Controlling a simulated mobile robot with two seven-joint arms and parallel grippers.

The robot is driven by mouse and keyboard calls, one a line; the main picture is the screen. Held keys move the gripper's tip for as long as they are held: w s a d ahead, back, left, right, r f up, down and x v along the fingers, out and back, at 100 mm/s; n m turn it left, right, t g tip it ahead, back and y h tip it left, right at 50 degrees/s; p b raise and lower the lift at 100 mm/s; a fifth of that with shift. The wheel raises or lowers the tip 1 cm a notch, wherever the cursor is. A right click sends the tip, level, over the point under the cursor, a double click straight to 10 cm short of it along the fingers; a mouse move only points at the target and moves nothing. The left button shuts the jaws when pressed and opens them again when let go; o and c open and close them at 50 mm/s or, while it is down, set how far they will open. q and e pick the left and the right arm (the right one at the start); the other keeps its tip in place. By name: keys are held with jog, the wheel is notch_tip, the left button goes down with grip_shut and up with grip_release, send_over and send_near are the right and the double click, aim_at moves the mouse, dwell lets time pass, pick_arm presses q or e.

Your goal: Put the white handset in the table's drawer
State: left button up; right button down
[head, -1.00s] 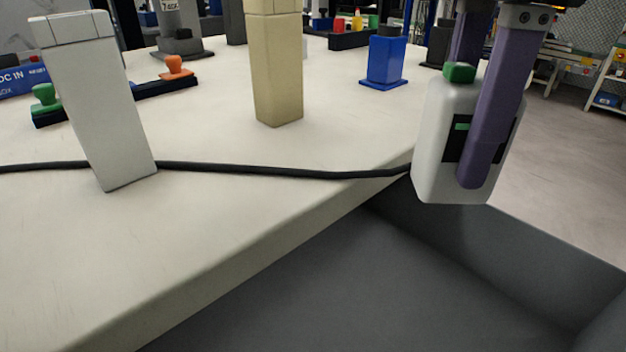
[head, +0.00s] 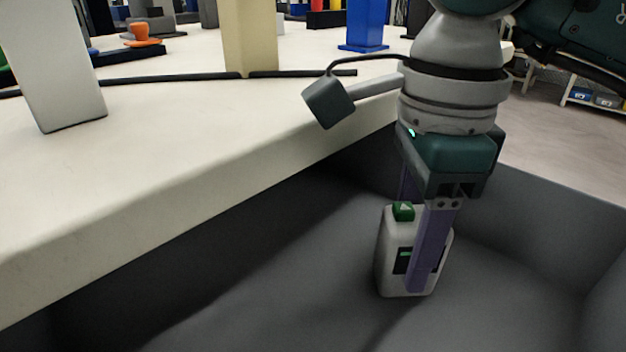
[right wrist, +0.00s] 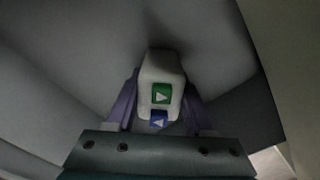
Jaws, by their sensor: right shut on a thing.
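The white handset (head: 392,265) has a green button on top and a dark side panel. It is upright between the purple fingers of my right gripper (head: 418,270), which is shut on it. It is inside the grey open drawer (head: 290,290), low over the drawer floor; I cannot tell whether it touches the floor. In the right wrist view the handset (right wrist: 160,75) shows a green and a blue arrow button between the fingers (right wrist: 158,105). My left gripper is not in view.
The cream table (head: 190,150) borders the drawer on the left. A pale upright block (head: 55,70), a tan block (head: 251,40), a blue block (head: 366,25) and a black cable (head: 170,77) are on it. The visible drawer floor around the handset is clear.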

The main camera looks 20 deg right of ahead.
jog(key=shift+f, duration=0.15)
jog(key=shift+c, duration=1.4)
grip_release()
jog(key=shift+r, duration=0.25)
notch_tip(320, 180, up, 11)
jog(key=p, duration=0.4)
jog(key=shift+w, duration=0.1)
jog(key=shift+r, duration=0.5)
